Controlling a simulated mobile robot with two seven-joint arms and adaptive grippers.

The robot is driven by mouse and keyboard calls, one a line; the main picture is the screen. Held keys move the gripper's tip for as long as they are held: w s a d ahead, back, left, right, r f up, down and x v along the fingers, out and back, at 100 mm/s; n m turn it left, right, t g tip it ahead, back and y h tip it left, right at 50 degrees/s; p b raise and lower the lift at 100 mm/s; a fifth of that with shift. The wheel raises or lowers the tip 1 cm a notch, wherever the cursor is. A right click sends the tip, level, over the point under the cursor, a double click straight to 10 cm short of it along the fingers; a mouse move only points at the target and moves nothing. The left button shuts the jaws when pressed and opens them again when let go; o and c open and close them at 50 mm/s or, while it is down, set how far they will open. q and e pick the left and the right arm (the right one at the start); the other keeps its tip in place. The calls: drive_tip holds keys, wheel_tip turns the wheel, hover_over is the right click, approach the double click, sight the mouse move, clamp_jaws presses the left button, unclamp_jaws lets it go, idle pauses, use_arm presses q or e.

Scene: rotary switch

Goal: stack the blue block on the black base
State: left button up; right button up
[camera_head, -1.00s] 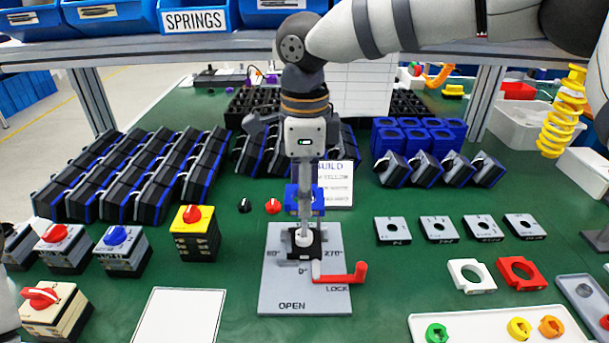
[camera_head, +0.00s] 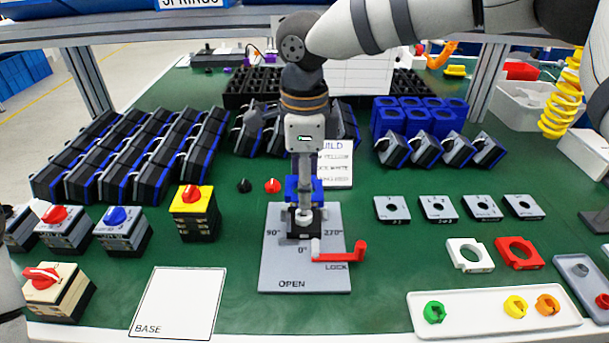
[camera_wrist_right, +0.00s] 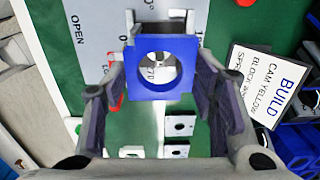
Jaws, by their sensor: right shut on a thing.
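The blue block (camera_head: 318,190), a square frame with a round hole, is held in my right gripper (camera_head: 304,200). In the right wrist view the blue block (camera_wrist_right: 180,88) sits between the fingers, its hole facing the camera. The black base (camera_head: 293,221) stands in the fixture on the grey plate (camera_head: 280,265), just below and in front of the block in the head view. Gripper parts overlap both, so I cannot tell whether block and base touch. My left gripper is not in view.
A red lock handle (camera_head: 340,253) sticks out at the fixture's front right. A yellow-topped block stack (camera_head: 193,215) stands further left. A white BASE sheet (camera_head: 178,300) lies front left, empty.

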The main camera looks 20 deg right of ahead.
drive_tip(key=shift+f, duration=1.45)
drive_tip(key=o, duration=1.2)
